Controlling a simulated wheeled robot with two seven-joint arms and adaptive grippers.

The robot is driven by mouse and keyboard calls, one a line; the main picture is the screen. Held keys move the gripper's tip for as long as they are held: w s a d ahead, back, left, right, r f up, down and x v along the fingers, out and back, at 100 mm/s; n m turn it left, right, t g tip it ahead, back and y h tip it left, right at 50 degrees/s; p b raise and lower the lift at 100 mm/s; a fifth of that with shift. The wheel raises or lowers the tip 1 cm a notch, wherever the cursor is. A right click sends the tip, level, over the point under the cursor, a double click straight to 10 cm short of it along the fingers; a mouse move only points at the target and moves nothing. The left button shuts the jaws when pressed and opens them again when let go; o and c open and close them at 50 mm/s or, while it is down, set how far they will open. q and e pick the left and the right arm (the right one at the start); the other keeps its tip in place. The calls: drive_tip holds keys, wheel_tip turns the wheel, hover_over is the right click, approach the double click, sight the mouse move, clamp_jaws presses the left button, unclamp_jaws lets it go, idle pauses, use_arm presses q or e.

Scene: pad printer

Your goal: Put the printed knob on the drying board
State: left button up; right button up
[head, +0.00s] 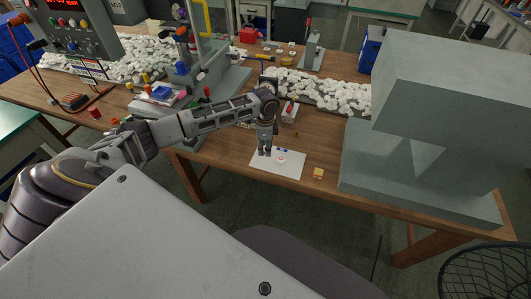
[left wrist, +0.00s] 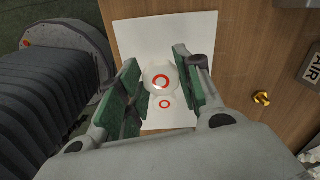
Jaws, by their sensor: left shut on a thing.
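My left gripper (head: 265,150) points down over the white drying board (head: 290,172) at the front of the wooden table. My right gripper is out of view.
A large grey block-shaped machine (head: 440,110) stands right of the board. A small yellow block (head: 318,173) lies just off the board's right edge. White pieces (head: 330,98) are heaped behind. The table's front edge is close to the board.

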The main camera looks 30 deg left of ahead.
use_arm(q)
drive_tip(key=shift+f, duration=1.9)
drive_tip(key=shift+f, duration=0.1)
drive_tip(key=o, duration=0.8)
drive_tip(key=shift+c, duration=0.2)
wheel_tip(320, 180, up, 12)
drive_tip(key=shift+r, duration=0.15)
